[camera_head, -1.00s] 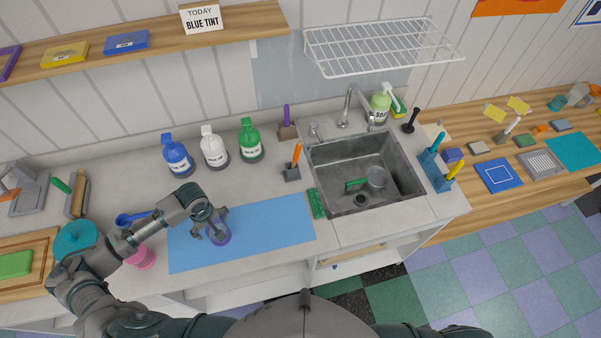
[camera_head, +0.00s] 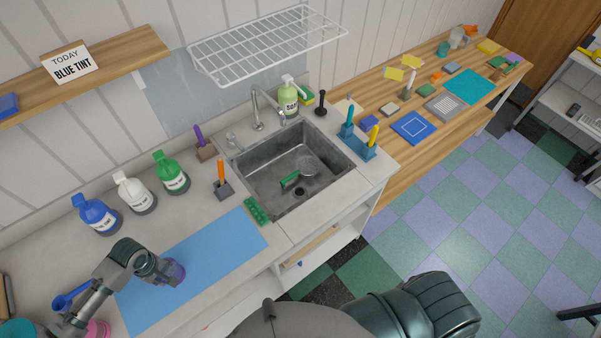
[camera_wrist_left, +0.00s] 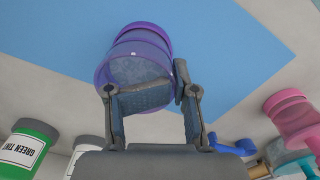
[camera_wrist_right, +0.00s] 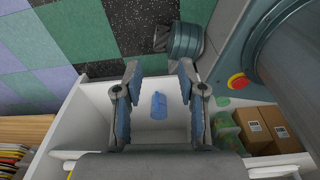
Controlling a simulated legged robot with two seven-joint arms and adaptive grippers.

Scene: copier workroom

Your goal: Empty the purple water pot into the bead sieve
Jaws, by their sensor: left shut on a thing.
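The purple water pot (camera_head: 178,272) is at the blue mat, partly hidden by my left gripper (camera_head: 164,274). In the left wrist view the pot (camera_wrist_left: 138,42) is see-through purple with a pale blue-grey inside, and my left gripper (camera_wrist_left: 150,88) is shut on its wall. I cannot tell whether it touches the mat.
The blue mat (camera_head: 215,262) lies left of the grey sink (camera_head: 250,165). A green pad (camera_head: 256,210) sits at the sink's near left edge. An orange-handled tool (camera_head: 221,175) stands in a block, with blue, white and green tint bottles (camera_head: 170,175) behind the mat. A wire rack (camera_head: 265,45) hangs above.

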